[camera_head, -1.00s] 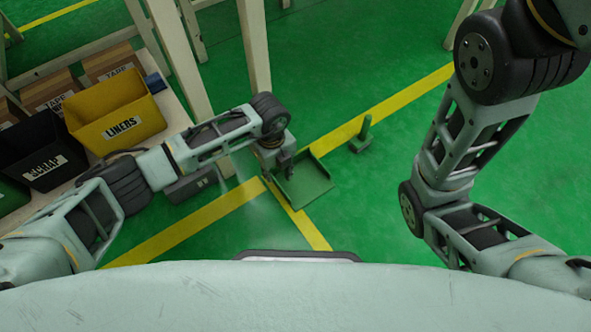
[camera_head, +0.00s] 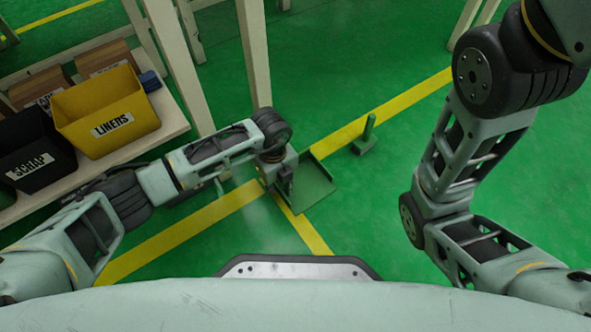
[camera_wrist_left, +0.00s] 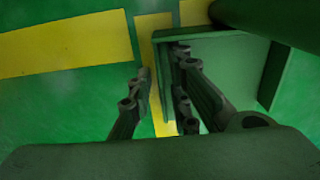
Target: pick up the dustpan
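The green dustpan (camera_head: 315,187) lies on the green floor over the yellow line crossing, its shallow pan facing up. My left gripper (camera_head: 284,187) is at the pan's left side in the head view and hides part of it. In the left wrist view my left gripper (camera_wrist_left: 162,92) has its fingers apart with a gap between them. The dustpan (camera_wrist_left: 240,65) shows beside and behind the right-hand finger there. I cannot tell whether a finger touches it. A dark rounded bar crosses that view's top right corner; I cannot tell what it belongs to. My right gripper is out of view.
A green upright handle on a block (camera_head: 367,137) stands on the floor just right of the dustpan. A pale table leg (camera_head: 254,60) rises behind my left arm. A shelf at left holds a yellow bin (camera_head: 108,112) and a black bin (camera_head: 38,155). Floor to the right is clear.

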